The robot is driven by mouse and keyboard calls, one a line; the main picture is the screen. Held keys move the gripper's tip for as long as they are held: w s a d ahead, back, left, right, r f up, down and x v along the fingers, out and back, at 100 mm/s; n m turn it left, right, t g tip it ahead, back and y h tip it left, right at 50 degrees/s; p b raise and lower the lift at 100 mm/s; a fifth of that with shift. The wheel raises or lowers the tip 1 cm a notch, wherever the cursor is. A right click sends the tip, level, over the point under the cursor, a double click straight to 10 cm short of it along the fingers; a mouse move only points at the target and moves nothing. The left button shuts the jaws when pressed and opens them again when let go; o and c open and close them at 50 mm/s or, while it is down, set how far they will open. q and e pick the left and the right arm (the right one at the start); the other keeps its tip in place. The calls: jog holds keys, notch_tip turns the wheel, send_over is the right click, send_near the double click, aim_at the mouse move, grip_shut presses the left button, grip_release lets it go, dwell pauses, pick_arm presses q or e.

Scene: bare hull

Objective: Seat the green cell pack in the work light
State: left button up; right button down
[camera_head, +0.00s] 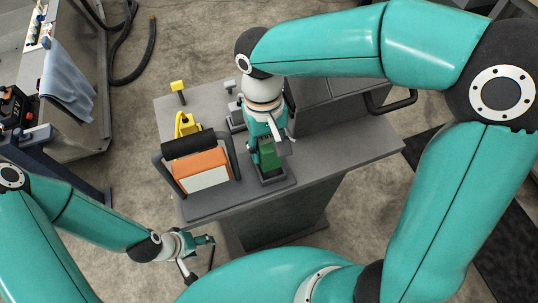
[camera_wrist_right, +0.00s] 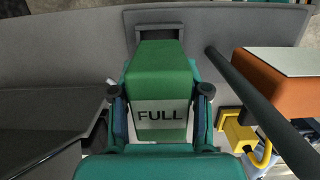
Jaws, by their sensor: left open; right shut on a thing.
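The green cell pack (camera_head: 268,157) is in my right gripper (camera_head: 276,140). In the right wrist view the pack (camera_wrist_right: 160,70) shows a white label reading FULL, with a finger on each side. Its far end is at a grey holder (camera_head: 272,180) on the table; I cannot tell whether it is in or just above it. The work light (camera_head: 203,172), orange with a white panel and a dark tube frame, stands left of the pack, and part of it shows in the wrist view (camera_wrist_right: 275,85). My left gripper (camera_head: 205,241) is open and empty, low in front of the table.
The grey table (camera_head: 340,160) has clear room at right front. A yellow bent part (camera_head: 186,124) is behind the light, and a yellow-topped post (camera_head: 178,87) stands farther back. A grey box with a black handle (camera_head: 392,102) is at back right. A bench with a blue cloth (camera_head: 68,85) is far left.

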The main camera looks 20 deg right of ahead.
aim_at(269, 160)
jog(key=shift+s+f, duration=0.15)
jog(key=shift+f, duration=0.95)
jog(key=shift+s+f, duration=0.1)
jog(key=shift+f, duration=1)
jog(key=c, duration=0.8)
grip_release()
jog(key=shift+o, duration=1.2)
jog(key=shift+w+f, duration=0.1)
jog(key=shift+w, duration=0.15)
jog(key=shift+r, duration=0.2)
